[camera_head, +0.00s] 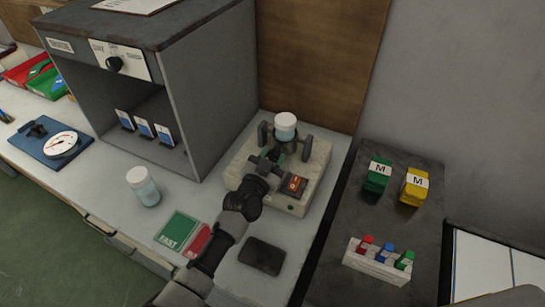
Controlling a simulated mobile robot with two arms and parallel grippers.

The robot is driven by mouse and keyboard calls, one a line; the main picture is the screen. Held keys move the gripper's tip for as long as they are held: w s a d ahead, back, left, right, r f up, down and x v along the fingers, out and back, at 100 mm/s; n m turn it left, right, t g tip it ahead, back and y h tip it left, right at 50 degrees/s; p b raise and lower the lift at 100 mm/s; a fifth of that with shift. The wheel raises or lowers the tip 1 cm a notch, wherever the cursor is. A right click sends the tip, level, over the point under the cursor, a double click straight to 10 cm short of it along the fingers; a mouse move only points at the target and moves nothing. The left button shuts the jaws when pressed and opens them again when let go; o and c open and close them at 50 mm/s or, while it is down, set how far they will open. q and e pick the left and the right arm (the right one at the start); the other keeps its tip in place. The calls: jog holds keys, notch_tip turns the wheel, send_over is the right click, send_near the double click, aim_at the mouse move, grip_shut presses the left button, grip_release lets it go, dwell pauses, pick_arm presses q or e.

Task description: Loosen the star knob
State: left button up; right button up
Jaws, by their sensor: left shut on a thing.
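A pale block-shaped machine (239,166) stands on the bench at the middle, with two dark posts and a white-capped jar (285,127) held at its top. My left gripper (268,163) reaches to the machine's front, just below the jar. It is shut on a small dark part there, which appears to be the star knob. The fingers hide most of it, so its shape and how far it is turned do not show. My right gripper is not in view.
A red rocker switch (293,185) sits right of my gripper. A second jar (143,186), a green FAST card (177,229) and a dark pad (262,256) lie nearby. A grey cabinet (207,88) stands left. Green (377,178) and yellow (413,189) blocks are on the right.

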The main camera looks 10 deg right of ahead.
pick_arm(q)
jog(key=shift+f+n, duration=0.1)
jog(key=shift+n, duration=0.3)
jog(key=n+b, duration=0.1)
jog(key=n, duration=0.1)
jog(key=shift+n, duration=0.3)
jog(key=shift+a+n+b, duration=0.1)
jog(key=shift+n+b, duration=0.35)
jog(key=shift+n, duration=1.25)
jog(key=o, duration=0.9)
jog(key=v, duration=1)
jog(key=shift+s+a, duration=0.3)
